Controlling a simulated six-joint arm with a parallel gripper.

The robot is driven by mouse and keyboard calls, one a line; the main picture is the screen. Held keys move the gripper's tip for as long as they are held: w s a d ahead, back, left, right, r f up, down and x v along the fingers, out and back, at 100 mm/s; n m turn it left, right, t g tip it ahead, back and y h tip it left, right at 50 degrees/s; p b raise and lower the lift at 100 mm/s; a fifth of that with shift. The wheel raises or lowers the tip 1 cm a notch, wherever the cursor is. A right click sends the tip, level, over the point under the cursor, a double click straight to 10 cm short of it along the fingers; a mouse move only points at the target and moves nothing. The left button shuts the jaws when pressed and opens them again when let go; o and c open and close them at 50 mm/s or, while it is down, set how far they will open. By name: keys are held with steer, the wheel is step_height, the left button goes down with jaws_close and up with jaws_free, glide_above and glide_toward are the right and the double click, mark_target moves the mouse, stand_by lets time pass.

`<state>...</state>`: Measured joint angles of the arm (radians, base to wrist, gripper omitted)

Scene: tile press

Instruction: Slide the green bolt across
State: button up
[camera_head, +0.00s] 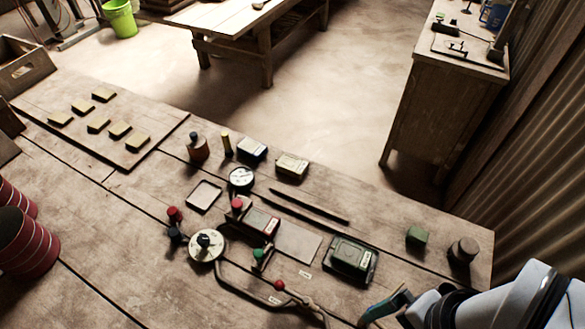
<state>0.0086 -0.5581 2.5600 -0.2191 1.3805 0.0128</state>
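The green bolt (260,256) is a small part with a round green knob. It sits on the workbench just right of a round pale dial (206,245) with a black knob. It stands in front of a dark press body with a red knob (238,204) and a red-topped block (262,222). My gripper (385,306) is at the lower right, well to the right of the bolt and apart from it. A blue finger part shows, but I cannot tell how far the fingers are apart. Nothing is visibly held.
A curved metal handle (250,293) with a red ball runs in front of the bolt. A green-topped tin (350,258) lies between bolt and gripper. A flat plate (298,241), a long dark bar (308,206) and a gauge (241,177) are nearby.

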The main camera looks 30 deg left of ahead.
steer(key=shift+c, duration=0.9)
steer(key=shift+n+h, duration=0.3)
steer(key=shift+n, duration=0.2)
steer(key=w+a, duration=0.1)
steer(key=w+a+r, duration=0.1)
steer(key=w, duration=0.1)
steer(key=w+a, duration=0.2)
steer(key=shift+w+a+r, duration=0.1)
steer(key=shift+w+r, duration=0.05)
steer(key=shift+r, duration=0.15)
steer(key=c, duration=0.5)
steer(key=shift+n, duration=0.3)
steer(key=w+a, duration=0.1)
steer(key=a, duration=0.1)
steer(key=w+a, duration=0.1)
steer(key=a, duration=0.1)
steer(key=w+a, duration=0.1)
steer(key=a, duration=0.1)
steer(key=shift+w+a, duration=0.25)
steer(key=shift+w, duration=0.05)
steer(key=n+h, duration=0.1)
glide_above(258, 253)
step_height(258, 253, down, 4)
step_height(258, 253, down, 16)
steer(key=shift+r, duration=0.25)
